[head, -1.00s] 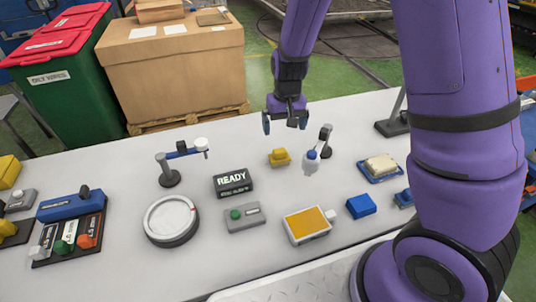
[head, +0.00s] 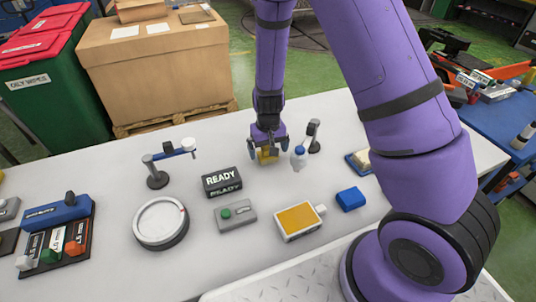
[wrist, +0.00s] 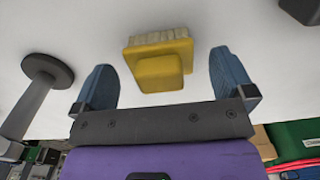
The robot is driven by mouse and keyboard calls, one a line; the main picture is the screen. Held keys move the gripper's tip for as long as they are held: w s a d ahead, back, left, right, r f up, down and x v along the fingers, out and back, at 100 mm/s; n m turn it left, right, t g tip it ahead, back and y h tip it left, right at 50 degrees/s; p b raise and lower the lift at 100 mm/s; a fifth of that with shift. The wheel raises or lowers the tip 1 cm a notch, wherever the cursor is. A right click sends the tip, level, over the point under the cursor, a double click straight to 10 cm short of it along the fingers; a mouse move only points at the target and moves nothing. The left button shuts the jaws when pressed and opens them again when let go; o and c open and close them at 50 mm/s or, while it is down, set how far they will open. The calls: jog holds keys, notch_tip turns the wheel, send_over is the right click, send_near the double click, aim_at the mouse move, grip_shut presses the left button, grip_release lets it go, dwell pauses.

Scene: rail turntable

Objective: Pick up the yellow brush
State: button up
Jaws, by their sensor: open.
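The yellow brush (wrist: 158,68) lies on the white table, its pale bristles on the far side in the wrist view. It has a yellow block for a handle. My gripper (wrist: 163,85) is open, with one blue finger on each side of the brush and a gap to each. In the head view my gripper (head: 268,150) is low over the table at the brush (head: 267,155), which it partly hides. I cannot tell whether the fingers reach down to brush height.
A black READY sign (head: 221,181) stands to the left. A blue block (head: 350,198) and an orange-topped box (head: 299,220) lie nearer. The white table (head: 220,145) is bare behind the sign.

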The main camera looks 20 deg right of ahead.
jog(key=shift+f, duration=0.95)
jog(key=c, duration=1)
jog(key=shift+r, duration=0.15)
notch_tip(320, 180, up, 10)
jog(key=shift+f, duration=0.1)
